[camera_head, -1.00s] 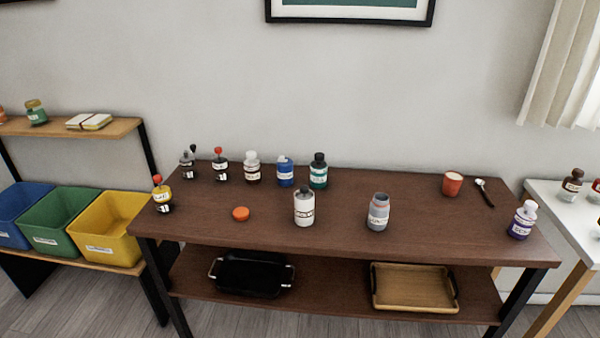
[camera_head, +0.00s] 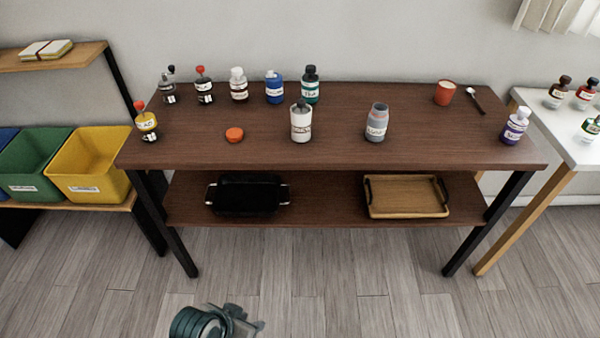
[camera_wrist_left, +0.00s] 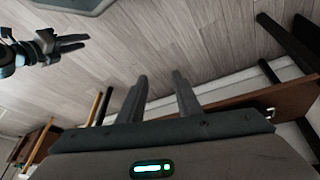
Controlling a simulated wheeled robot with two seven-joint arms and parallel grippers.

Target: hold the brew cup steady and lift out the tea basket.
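No thing is plainly recognisable as a tea basket. A grey labelled jar (camera_head: 376,124) with a reddish inner rim stands upright on the brown table, right of the middle. An orange cup (camera_head: 444,93) with a pale top stands at the back right; I cannot tell which is the brew cup. My left gripper (camera_head: 240,322) is low in front of the table, far from both. In the left wrist view its fingers (camera_wrist_left: 158,92) are apart with nothing between them. My right gripper (camera_wrist_left: 72,43) shows at upper left there, too small to judge its opening.
A white bottle (camera_head: 301,124), an orange lid (camera_head: 234,135) and a spoon (camera_head: 476,100) share the tabletop (camera_head: 340,150) with several bottles. A black tray (camera_head: 246,196) and wooden tray (camera_head: 406,197) lie on the lower shelf. Floor in front is clear.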

